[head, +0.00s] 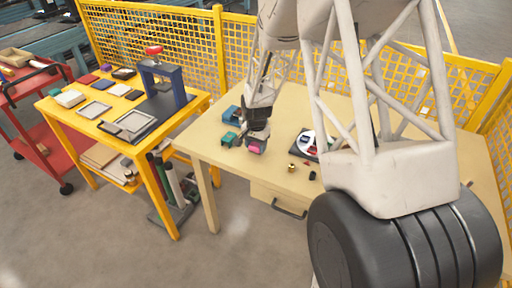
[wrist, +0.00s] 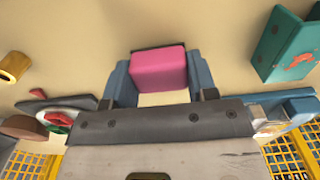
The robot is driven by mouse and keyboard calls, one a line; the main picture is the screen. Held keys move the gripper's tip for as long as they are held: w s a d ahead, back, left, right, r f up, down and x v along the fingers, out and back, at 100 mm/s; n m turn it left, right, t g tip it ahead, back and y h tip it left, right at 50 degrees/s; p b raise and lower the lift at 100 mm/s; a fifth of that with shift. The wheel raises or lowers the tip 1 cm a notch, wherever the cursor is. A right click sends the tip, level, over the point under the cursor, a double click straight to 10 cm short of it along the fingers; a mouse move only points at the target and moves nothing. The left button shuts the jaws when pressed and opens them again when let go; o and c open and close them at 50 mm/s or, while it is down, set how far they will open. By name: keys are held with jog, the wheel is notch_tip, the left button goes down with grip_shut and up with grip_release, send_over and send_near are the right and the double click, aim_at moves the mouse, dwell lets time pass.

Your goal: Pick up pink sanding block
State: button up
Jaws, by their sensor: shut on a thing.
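The pink sanding block (wrist: 159,71) sits between the two blue-grey fingers of my gripper (wrist: 159,82) in the wrist view. The fingers are shut on its left and right sides. In the head view the pink block (head: 254,149) shows at the tip of my gripper (head: 257,141), over the tan table. I cannot tell whether the block touches the table top or hangs just above it.
A teal block (head: 229,139) and a blue holder (head: 232,114) stand left of my gripper on the tan table (head: 205,143). A round dish (head: 306,141) and a small brass piece (head: 291,167) lie to the right. A yellow mesh fence (head: 190,40) runs behind.

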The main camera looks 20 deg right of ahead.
jog(key=shift+r, duration=0.5)
jog(key=shift+s+r, duration=0.3)
jog(key=shift+r, duration=0.55)
jog(key=s+a+r, duration=0.1)
jog(key=s, duration=1.4)
jog(key=shift+s+r, duration=0.15)
jog(key=shift+s, duration=0.05)
jog(key=shift+a, duration=0.15)
jog(key=o, duration=0.3)
jog(key=shift+c, duration=0.7)
jog(key=w+r, duration=0.2)
jog(key=w, duration=1)
jog(key=w+r, duration=0.3)
jog(key=w, duration=0.9)
jog(key=w+a+r, duration=0.1)
jog(key=w+r, duration=0.2)
jog(key=w, duration=0.9)
